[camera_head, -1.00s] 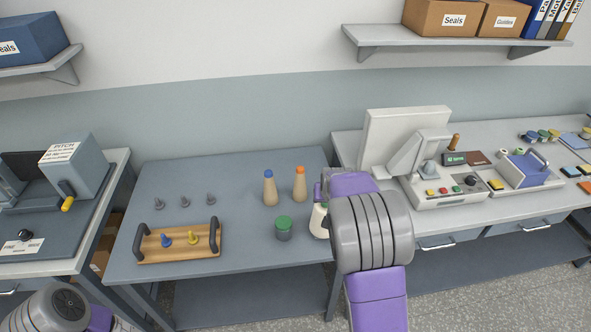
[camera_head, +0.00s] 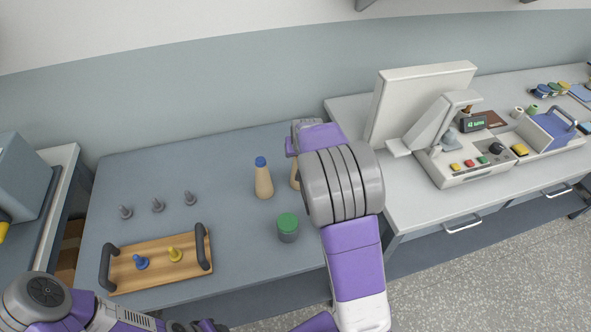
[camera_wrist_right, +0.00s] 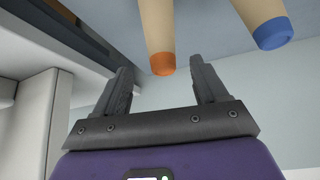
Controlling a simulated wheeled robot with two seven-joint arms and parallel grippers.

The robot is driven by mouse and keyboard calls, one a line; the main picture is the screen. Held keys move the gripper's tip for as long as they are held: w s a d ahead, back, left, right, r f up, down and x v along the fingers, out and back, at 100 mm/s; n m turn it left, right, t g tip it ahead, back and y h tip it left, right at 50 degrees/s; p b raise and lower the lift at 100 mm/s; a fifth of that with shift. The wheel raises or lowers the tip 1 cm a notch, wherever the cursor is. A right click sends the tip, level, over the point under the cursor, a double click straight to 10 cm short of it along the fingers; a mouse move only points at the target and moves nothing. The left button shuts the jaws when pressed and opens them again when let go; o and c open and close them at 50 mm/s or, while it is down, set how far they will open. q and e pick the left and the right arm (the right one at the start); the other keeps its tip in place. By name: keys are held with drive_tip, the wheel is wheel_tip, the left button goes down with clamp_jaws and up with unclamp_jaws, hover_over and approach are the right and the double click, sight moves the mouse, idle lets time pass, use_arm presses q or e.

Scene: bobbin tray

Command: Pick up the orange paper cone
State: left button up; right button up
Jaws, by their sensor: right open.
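The orange-tipped paper cone, tan with an orange end, stands on the grey-blue table (camera_head: 235,215). In the head view only a tan sliver of the cone (camera_head: 295,177) shows beside my right arm, which hides the rest. In the right wrist view its orange end (camera_wrist_right: 163,65) appears between the fingertips of my open right gripper (camera_wrist_right: 165,80). No grip on it shows. The blue-tipped cone (camera_head: 263,180) stands just to its left; in the wrist view it (camera_wrist_right: 272,33) is outside the fingers. My left arm enters at the lower left; its fingers are not visible.
A green-lidded jar (camera_head: 288,227) stands in front of the cones. A wooden tray (camera_head: 150,283) with dark handles holds a blue and a yellow peg. Several grey pegs (camera_head: 158,205) stand behind it. A white machine (camera_head: 460,160) is on the right bench.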

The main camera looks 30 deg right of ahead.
drive_tip(key=shift+b+x, duration=0.3)
drive_tip(key=shift+x, duration=0.5)
drive_tip(key=b+x, duration=0.2)
drive_tip(key=x, duration=0.3)
drive_tip(key=shift+w+f, duration=0.25)
drive_tip(key=shift+w, duration=0.1)
drive_tip(key=shift+a, duration=0.1)
clamp_jaws()
